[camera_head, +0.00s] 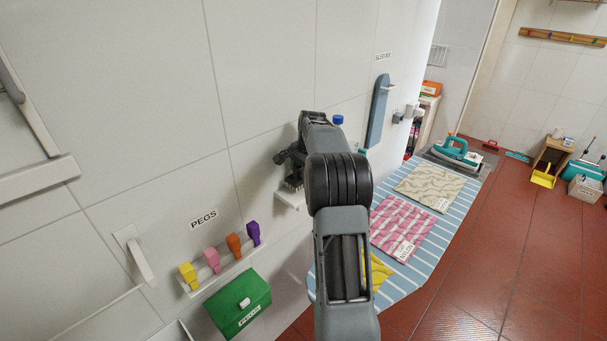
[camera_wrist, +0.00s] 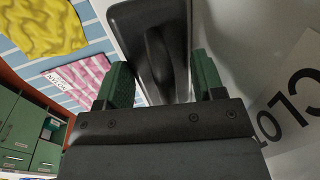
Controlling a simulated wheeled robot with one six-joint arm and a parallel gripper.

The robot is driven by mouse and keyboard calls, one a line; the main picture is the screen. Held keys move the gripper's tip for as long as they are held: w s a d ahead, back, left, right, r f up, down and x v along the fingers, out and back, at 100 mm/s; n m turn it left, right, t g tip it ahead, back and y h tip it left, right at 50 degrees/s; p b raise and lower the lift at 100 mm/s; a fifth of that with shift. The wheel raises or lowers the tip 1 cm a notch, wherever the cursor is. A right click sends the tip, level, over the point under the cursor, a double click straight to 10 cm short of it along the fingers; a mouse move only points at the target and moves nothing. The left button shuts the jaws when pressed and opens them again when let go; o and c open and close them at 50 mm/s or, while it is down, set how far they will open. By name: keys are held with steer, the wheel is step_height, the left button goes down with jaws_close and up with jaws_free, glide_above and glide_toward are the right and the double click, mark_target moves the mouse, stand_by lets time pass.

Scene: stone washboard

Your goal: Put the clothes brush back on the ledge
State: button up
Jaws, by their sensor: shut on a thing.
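My gripper (camera_head: 284,160) is by the tiled wall in the head view, partly hidden by my own arm. In the wrist view its two green-padded fingers (camera_wrist: 162,82) stand on either side of the dark clothes brush (camera_wrist: 150,30) and are shut on it. In the head view a small dark bristly part of the brush (camera_head: 292,183) shows below the gripper. The small white ledge (camera_head: 287,202) juts from the wall just under it. I cannot tell whether the brush touches the ledge. A wall label (camera_wrist: 290,100), partly cut off, shows beside the brush in the wrist view.
A rail with coloured pegs (camera_head: 212,261) and a green box (camera_head: 239,304) are at lower left. A blue-striped board (camera_head: 408,272) with pink, yellow and beige cloths lies beyond my arm. A blue sleeve board (camera_head: 377,112) hangs on the wall. Red floor is open at right.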

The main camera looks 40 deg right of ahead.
steer(key=shift+f, duration=0.75)
steer(key=o, duration=1)
steer(key=shift+f, duration=0.1)
